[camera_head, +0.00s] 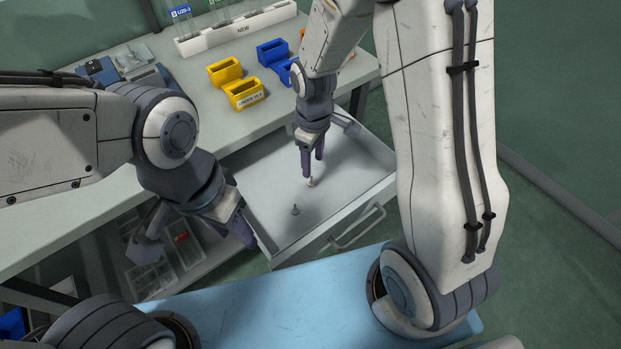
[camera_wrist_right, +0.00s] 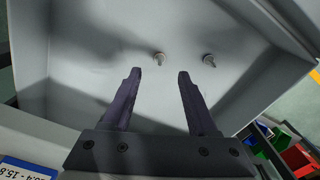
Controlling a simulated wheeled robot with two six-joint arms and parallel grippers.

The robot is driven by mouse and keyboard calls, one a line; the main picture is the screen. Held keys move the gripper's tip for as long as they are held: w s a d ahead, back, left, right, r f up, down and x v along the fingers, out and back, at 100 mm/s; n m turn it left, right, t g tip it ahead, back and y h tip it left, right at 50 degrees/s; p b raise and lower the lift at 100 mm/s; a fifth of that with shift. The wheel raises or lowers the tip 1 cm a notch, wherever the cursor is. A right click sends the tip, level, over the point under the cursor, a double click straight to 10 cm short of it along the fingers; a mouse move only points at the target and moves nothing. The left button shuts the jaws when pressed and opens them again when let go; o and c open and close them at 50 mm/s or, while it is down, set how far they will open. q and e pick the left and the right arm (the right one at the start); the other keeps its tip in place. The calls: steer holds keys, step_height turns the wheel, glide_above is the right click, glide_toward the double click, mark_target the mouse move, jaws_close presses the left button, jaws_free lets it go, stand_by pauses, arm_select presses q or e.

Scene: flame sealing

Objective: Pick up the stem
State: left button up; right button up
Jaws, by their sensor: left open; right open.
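Two small grey metal stems stand apart in the open drawer (camera_head: 345,185). One stem (camera_head: 310,182) is just below my right gripper (camera_head: 313,166), which is open and empty and points down into the drawer. The other stem (camera_head: 294,210) stands a little nearer to me. In the right wrist view, one stem (camera_wrist_right: 160,57) shows in line with the gap between the open fingertips (camera_wrist_right: 159,73), slightly beyond them. The other stem (camera_wrist_right: 209,59) is to the right of the gap. My left gripper (camera_head: 242,232) is open and empty at the drawer's left edge.
The drawer walls surround the stems. A blue surface (camera_head: 270,300) lies in front. Small bins (camera_head: 150,275) sit under the table at left.

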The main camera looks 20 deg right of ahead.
mark_target(312, 180)
step_height(312, 180, down, 7)
steer(key=shift+w+a+f, duration=0.1)
steer(key=shift+f, duration=0.05)
jaws_close()
stand_by(0.4)
